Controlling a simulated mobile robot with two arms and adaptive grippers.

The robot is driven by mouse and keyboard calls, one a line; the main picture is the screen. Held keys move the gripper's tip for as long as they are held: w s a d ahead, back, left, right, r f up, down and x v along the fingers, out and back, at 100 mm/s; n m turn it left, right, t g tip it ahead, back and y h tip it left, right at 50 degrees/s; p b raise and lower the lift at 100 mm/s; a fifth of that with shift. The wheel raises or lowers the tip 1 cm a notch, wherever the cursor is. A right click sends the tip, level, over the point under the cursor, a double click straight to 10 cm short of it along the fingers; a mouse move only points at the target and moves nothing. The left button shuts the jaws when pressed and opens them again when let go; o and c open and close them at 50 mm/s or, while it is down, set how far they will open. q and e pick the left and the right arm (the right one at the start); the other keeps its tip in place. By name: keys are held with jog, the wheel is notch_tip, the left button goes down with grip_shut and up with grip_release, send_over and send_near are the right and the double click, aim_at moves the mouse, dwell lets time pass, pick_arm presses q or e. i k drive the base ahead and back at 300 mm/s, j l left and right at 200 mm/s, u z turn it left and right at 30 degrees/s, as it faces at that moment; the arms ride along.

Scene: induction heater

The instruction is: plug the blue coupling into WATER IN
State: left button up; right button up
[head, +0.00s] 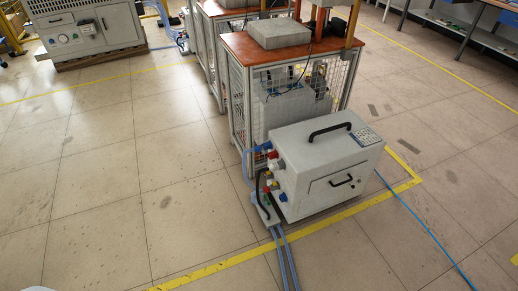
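The induction heater (312,150) is a grey cabinet with black handles, standing on the floor right of centre. Its left side panel carries small red, yellow and blue fittings. A blue fitting (263,147) with a light blue hose shows at the panel's upper left edge. Another blue part (283,197) sits low on the panel. The fittings are too small to tell which is the blue coupling or WATER IN, or whether the coupling is plugged in. Neither of my grippers is in view.
A caged workbench (236,95) with an orange-brown top stands right behind the heater. Blue-grey hoses (284,262) run from the heater toward the picture's bottom. A blue cable (425,227) lies on the floor at right. Another grey cabinet (88,30) stands far left. The left floor is clear.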

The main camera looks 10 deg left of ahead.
aim_at(257, 149)
jog(key=i+j, duration=0.3)
jog(key=i+j+z, duration=0.15)
jog(key=i+j, duration=0.5)
jog(key=j, duration=0.15)
jog(key=i+j+z, duration=0.15)
jog(key=i+j, duration=0.4)
jog(key=j, duration=0.3)
jog(key=l+z, duration=0.05)
